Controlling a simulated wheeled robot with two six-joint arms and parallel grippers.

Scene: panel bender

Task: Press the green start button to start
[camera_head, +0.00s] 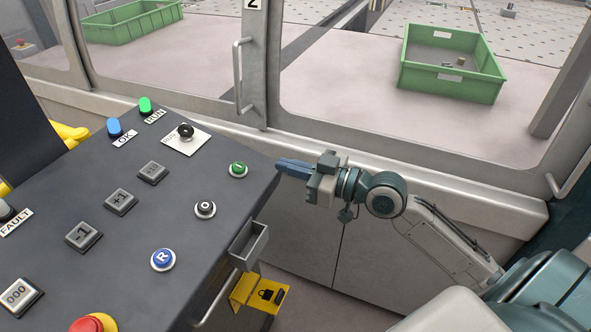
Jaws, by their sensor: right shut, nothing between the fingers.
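The green start button (238,169) sits in a pale ring near the right edge of the dark sloped control panel (120,245). My right gripper (281,166) is shut and empty, with its blue fingers pointing left. In the picture its fingertips are just right of the panel's edge, a short way from the green button. A gap shows between fingertips and button. My left gripper is not in view.
The panel also carries a black button (205,209), a blue R button (163,260), a key switch (186,131), grey square buttons and a red button (92,324). A green RUN lamp (145,105) stands at the top. Behind are windows and a green crate (452,87).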

